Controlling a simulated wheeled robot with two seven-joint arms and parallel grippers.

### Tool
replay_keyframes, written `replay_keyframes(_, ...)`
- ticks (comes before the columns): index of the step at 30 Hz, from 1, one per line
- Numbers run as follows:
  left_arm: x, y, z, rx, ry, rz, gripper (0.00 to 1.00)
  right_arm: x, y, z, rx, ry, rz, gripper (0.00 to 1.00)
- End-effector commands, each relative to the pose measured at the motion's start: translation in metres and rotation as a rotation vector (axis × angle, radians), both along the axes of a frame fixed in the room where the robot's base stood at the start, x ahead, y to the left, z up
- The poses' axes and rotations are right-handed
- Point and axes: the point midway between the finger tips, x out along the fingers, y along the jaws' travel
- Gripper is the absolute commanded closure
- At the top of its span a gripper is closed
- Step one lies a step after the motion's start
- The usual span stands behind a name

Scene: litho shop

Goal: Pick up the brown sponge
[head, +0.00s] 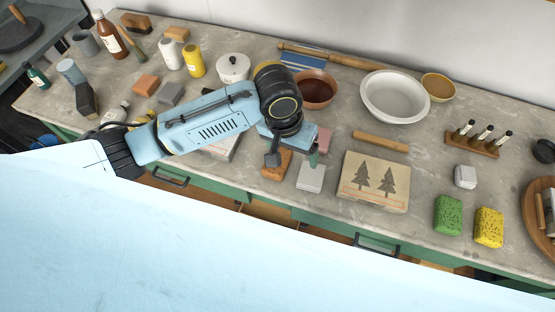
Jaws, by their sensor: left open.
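The brown sponge (277,169) lies on the grey worktop near its front edge, in the middle of the head view. My left gripper (293,157) points down right over it, with its fingers apart. One finger covers part of the sponge, and the other is to the right, near a light grey block. I cannot tell whether a finger touches the sponge. My right gripper is out of view.
A light grey block (311,177) and a stone slab with two trees (374,181) lie right of the sponge. A green sponge (448,215) and a yellow sponge (489,227) are farther right. A red-brown bowl (318,78) and a white basin (395,94) stand behind.

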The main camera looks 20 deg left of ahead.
Motion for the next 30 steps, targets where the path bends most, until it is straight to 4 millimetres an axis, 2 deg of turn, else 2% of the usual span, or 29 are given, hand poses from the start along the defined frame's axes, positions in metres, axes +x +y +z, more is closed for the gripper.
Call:
replay_keyframes(1, 0.01, 0.009, 0.007, 0.042, 0.008, 0.022, 0.18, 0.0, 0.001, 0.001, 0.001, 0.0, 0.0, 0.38)
replay_keyframes(3, 0.018, 0.019, 0.013, 0.088, 0.027, 0.057, 0.18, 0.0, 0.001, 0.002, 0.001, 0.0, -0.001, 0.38)
replay_keyframes(10, 0.029, 0.038, 0.021, 0.165, 0.06, 0.13, 0.18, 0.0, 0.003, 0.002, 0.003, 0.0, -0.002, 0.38)
replay_keyframes(14, 0.029, 0.04, 0.003, 0.171, 0.066, 0.135, 0.18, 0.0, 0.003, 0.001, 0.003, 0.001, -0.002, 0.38)
replay_keyframes(21, 0.029, 0.039, -0.042, 0.168, 0.064, 0.133, 0.18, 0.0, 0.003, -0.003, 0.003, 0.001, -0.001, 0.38)
replay_keyframes(30, 0.029, 0.041, -0.067, 0.168, 0.062, 0.133, 0.18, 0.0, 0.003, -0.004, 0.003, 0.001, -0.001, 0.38)
